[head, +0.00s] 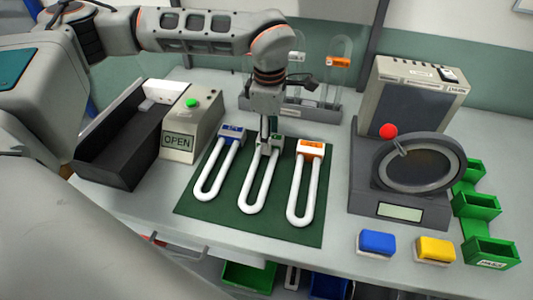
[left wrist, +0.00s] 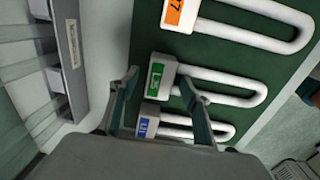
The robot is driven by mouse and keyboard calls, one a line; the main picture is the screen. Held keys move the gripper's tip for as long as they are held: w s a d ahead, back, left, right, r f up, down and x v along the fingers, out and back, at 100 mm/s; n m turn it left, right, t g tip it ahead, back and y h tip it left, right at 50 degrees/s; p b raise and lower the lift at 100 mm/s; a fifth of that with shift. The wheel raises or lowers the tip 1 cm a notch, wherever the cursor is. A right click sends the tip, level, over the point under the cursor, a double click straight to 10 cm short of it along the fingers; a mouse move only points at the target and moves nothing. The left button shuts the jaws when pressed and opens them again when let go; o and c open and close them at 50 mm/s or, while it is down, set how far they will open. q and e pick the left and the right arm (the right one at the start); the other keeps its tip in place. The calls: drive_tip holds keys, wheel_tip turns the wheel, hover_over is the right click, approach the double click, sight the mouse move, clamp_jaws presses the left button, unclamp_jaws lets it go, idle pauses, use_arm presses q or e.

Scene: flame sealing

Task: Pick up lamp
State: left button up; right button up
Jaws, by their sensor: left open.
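Three U-shaped white lamps lie side by side on a green mat (head: 190,208): one with a blue label (head: 220,165), one with a green label (head: 258,185), one with an orange label (head: 305,185). My left gripper (head: 267,140) points down at the base of the green-labelled lamp and partly hides it. In the left wrist view the open fingers (left wrist: 160,82) stand on either side of this lamp's green-labelled base (left wrist: 158,78). The blue-labelled lamp (left wrist: 150,122) and the orange-labelled lamp (left wrist: 182,14) also show there. My right gripper is not in view.
A grey rack (head: 322,107) with upright glass tubes stands behind the mat. A box with an OPEN sign (head: 178,142) and a dark tray (head: 118,150) are at left. A round grey device (head: 405,195), blue block (head: 377,242), yellow block (head: 436,249) and green bins (head: 476,205) are at right.

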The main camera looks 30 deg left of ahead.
use_arm(q)
drive_tip(key=c, duration=1.3)
drive_tip(key=shift+r, duration=0.1)
drive_tip(key=shift+r, duration=0.1)
